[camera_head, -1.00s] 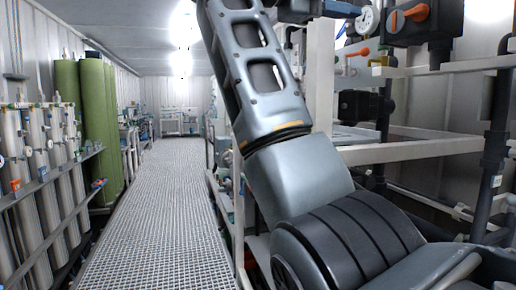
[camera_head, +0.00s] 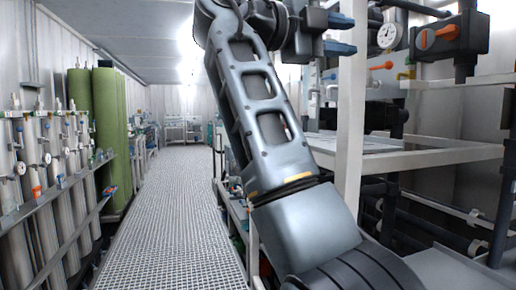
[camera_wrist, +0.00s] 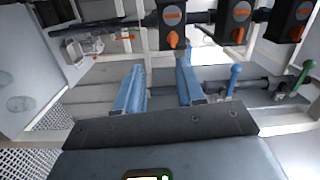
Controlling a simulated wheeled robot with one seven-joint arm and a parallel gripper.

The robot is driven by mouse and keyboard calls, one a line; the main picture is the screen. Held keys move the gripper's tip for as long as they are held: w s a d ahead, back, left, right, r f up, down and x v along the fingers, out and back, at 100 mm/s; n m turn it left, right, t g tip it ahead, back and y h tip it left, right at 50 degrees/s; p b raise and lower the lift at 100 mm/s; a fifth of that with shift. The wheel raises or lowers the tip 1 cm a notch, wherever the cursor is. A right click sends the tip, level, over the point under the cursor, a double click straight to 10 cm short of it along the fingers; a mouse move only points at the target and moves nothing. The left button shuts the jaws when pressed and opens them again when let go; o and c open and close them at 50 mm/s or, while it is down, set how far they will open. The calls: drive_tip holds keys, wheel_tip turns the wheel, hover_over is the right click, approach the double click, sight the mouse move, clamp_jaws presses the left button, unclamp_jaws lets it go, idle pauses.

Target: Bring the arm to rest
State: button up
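My gripper (camera_head: 340,34) shows at the top of the head view, at the end of my raised, bent grey arm, in front of the white rack frame. Its two blue fingers are spread apart. In the wrist view my gripper (camera_wrist: 160,82) is open, with nothing between the fingers. Beyond them are grey panels and pipework. I see no contact between the fingers and anything.
A white rack frame (camera_head: 349,120) stands close beside my arm. A gauge (camera_head: 388,36) and an orange-handled valve (camera_head: 437,36) are to the right. Blue (camera_wrist: 235,73) and green (camera_wrist: 303,72) handles lie right of the fingers. The grating walkway (camera_head: 165,215) is clear.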

drive_tip(key=w+d+f+n+t+y+p, duration=0.1)
drive_tip(key=w+f+n+t+y, duration=0.2)
drive_tip(key=f+n, duration=0.8)
drive_tip(key=w+d+f+n+t+y, duration=0.1)
drive_tip(key=w+f+n+t+y, duration=0.15)
drive_tip(key=f, duration=1.65)
drive_tip(key=s+d+f+n+t+y+p, duration=0.1)
drive_tip(key=s+f+n+y, duration=0.3)
drive_tip(key=f, duration=0.7)
drive_tip(key=s+f+n+t+y, duration=0.1)
drive_tip(key=s+f+n+y, duration=0.1)
drive_tip(key=s+f+n, duration=0.6)
drive_tip(key=s+d+f+n+y+p, duration=0.15)
drive_tip(key=s+f, duration=0.25)
drive_tip(key=s, duration=0.4)
drive_tip(key=s+f+n+y, duration=0.1)
drive_tip(key=s+f+y, duration=0.1)
drive_tip(key=s+f, duration=0.35)
drive_tip(key=s+d+f+n+y, duration=0.1)
drive_tip(key=s+f+y, duration=0.1)
drive_tip(key=s, duration=0.8)
drive_tip(key=s+d+r, duration=0.1)
drive_tip(key=s+r, duration=0.5)
drive_tip(key=s, duration=0.4)
drive_tip(key=s+d+r+n+p, duration=0.1)
drive_tip(key=s+r, duration=0.5)
drive_tip(key=s, duration=0.4)
drive_tip(key=shift+d, duration=0.15)
